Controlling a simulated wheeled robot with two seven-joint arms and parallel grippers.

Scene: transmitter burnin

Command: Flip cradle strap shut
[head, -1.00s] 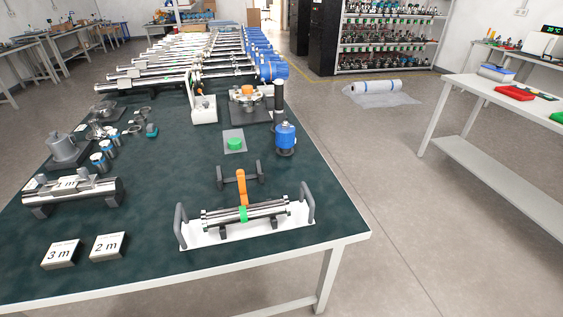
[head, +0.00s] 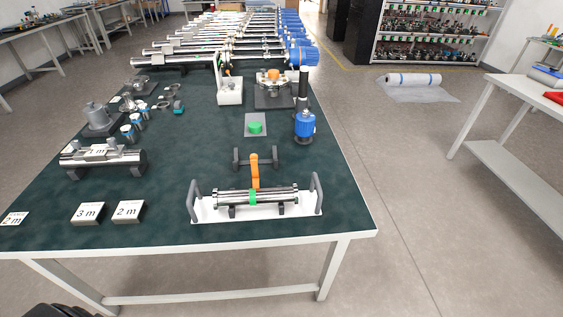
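The cradle (head: 211,213) is a white tray with a grey handle at each end, at the near right of the green table. Several silver rods (head: 225,197) lie across it, with a green band (head: 253,197) around their middle. An orange strap (head: 255,172) stands up behind the rods, on the far side, and does not lie over them. A dark bar with upright ends (head: 239,158) is behind the strap. Neither gripper can be made out; a dark shape at the bottom left edge is cut off.
The table (head: 200,243) has a white front edge. Labelled blocks (head: 88,213) stand left of the cradle. A blue cylinder (head: 304,124) and a green button on a grey plate (head: 255,128) are behind it.

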